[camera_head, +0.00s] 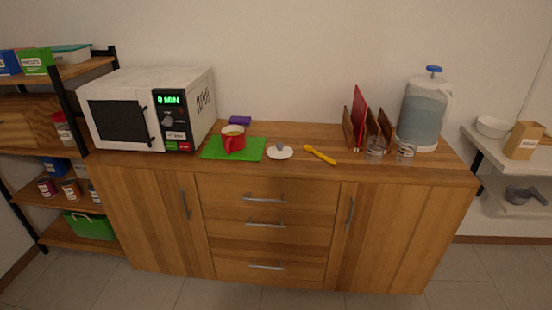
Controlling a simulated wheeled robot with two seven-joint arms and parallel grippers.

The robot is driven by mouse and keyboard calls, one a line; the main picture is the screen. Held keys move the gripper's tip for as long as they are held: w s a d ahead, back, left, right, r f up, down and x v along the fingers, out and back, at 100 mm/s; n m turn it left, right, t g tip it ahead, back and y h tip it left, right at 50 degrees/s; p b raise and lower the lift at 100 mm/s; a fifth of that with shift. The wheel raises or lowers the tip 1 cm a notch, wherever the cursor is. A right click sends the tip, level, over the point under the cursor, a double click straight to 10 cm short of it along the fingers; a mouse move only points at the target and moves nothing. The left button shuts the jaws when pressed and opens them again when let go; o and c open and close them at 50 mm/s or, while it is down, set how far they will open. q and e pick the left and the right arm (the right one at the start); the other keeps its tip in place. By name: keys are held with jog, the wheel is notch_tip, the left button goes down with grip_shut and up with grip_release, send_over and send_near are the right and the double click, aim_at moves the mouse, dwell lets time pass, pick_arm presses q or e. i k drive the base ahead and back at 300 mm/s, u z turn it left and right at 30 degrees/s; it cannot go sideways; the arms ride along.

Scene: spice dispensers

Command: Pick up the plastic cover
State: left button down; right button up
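A small white round lid with a grey knob (280,152) lies on the wooden cabinet top, just right of a green board; it looks like the plastic cover, though its material is hard to tell. A red mug (233,140) stands on the green board (252,152) to its left. A yellow utensil (320,154) lies to its right. Nothing covers the lid. Neither of my grippers shows in this view.
A white microwave (124,122) stands at the left of the cabinet (330,174). At the right are a wooden rack (364,124), two clear glasses (404,154) and a water dispenser (421,114). Shelves flank the cabinet. The top's front edge is clear before the lid.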

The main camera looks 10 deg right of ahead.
aim_at(279, 151)
jog(key=u, duration=0.7)
jog(key=i, duration=1.85)
jog(key=z, duration=0.75)
